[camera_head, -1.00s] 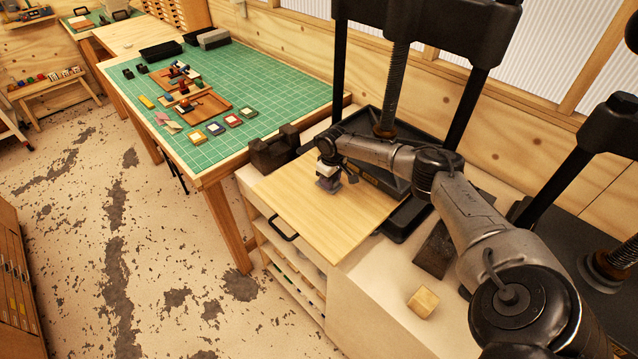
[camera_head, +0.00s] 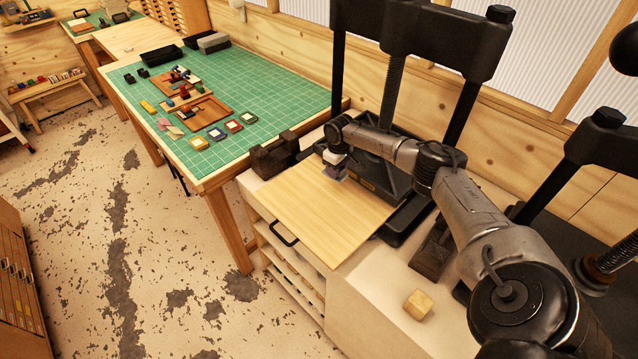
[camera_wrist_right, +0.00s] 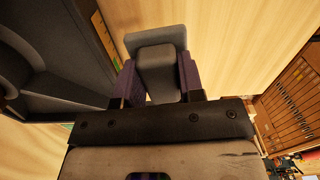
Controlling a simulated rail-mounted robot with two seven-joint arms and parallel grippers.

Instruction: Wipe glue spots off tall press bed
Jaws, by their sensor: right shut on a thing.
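The tall black press (camera_head: 421,27) stands at the back right, with a dark bed low between its posts. A pale wooden board (camera_head: 310,225) lies flat in front of it. My right gripper (camera_head: 336,174) is low over the board's rear part, beside the press. In the right wrist view it is shut on a grey block (camera_wrist_right: 157,72), a wiper by its look, with purple-grey sides around it. I cannot tell whether the block touches the board. No glue spots can be made out; my arm hides part of the bed. My left gripper is not in view.
A wooden block (camera_head: 420,304) sits on the pale cabinet top at the front right. A dark metal piece (camera_head: 273,155) stands at the board's left rear. The green cutting mat (camera_head: 265,92) holds trays, stamps and pads. A second press (camera_head: 600,150) stands at right.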

